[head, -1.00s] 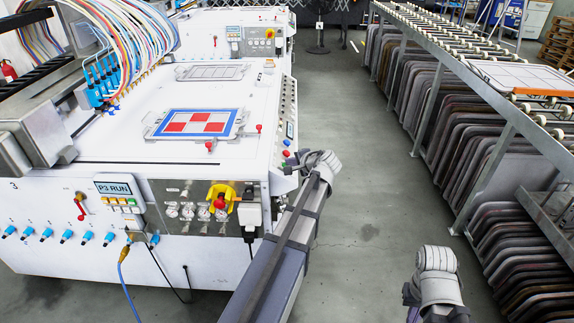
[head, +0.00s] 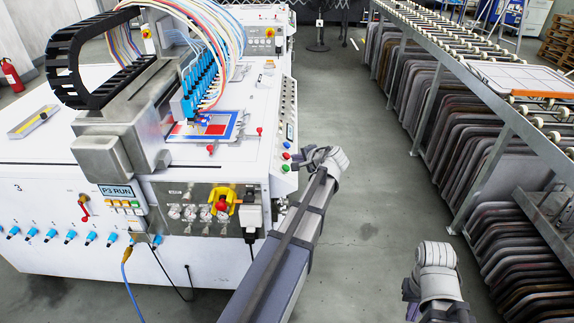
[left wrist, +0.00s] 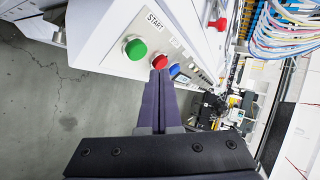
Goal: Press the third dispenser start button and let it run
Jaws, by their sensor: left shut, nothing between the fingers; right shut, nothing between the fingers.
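The third machine (head: 60,185), marked 3, has a display (head: 117,191) reading P3 RUN. Its right-hand panel carries a green START button (head: 285,168), a red button (head: 286,156) and a blue button. In the left wrist view the green button (left wrist: 135,48) sits left of my fingertips, the red button (left wrist: 160,62) just beyond them, and the blue button (left wrist: 175,69) to the right. My left gripper (left wrist: 159,74) is shut and empty in front of the panel; no contact shows.
A yellow and red switch (head: 221,202) juts from the machine's front, with blue connectors along it. A roller rack (head: 500,110) with several hanging panels stands at the right. The aisle floor (head: 350,120) between is clear.

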